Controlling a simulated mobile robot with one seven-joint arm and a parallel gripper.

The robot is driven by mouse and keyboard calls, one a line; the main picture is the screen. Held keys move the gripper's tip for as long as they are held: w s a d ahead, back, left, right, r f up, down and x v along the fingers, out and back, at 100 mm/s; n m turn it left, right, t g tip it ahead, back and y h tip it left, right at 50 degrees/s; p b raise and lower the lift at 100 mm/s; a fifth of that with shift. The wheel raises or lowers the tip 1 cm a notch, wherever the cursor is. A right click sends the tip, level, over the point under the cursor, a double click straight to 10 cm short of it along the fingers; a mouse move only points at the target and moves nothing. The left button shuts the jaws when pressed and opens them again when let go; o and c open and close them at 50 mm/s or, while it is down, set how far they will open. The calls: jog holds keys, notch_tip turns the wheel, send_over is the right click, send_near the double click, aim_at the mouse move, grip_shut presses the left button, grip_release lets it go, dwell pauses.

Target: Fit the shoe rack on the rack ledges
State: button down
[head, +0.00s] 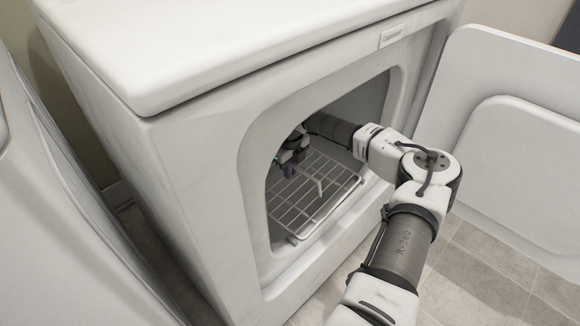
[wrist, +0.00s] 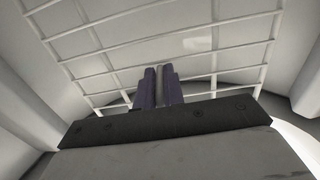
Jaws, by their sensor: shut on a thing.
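The shoe rack (head: 304,208) is a white wire grid inside the dryer's opening, seen in the head view. Its front edge lies near the lower lip of the opening. In the wrist view the rack's wires (wrist: 216,62) spread across the top and middle of the picture. My gripper (head: 290,170) is inside the dryer, above the rack's left part. In the wrist view its purple-padded fingers (wrist: 158,88) are close together, shut on a wire part of the rack. The rack ledges cannot be made out in either view.
The white dryer (head: 205,160) stands with its opening facing front right. Its open door (head: 505,140) is at the right. Another white appliance (head: 50,210) stands close at the left. Tiled floor (head: 480,280) shows at the lower right. My arm passes through the opening's right side.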

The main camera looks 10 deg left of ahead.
jog(key=shift+s+f, duration=0.4)
jog(key=shift+f, duration=0.4)
jog(key=c, duration=1.4)
grip_release()
jog(key=shift+w, duration=0.1)
jog(key=shift+w+d, duration=0.1)
jog(key=shift+d, duration=0.05)
jog(key=shift+w+r, duration=0.1)
jog(key=shift+r, duration=0.15)
notch_tip(320, 180, up, 6)
jog(key=shift+d+p, duration=0.15)
jog(key=shift+p, duration=0.9)
jog(key=s+d, duration=0.9)
jog(key=d, duration=0.3)
jog(key=s+d, duration=0.8)
jog(key=d, duration=0.4)
jog(key=shift+s+f+b, duration=0.25)
jog(key=shift+s+b, duration=0.15)
jog(key=shift+b, duration=0.05)
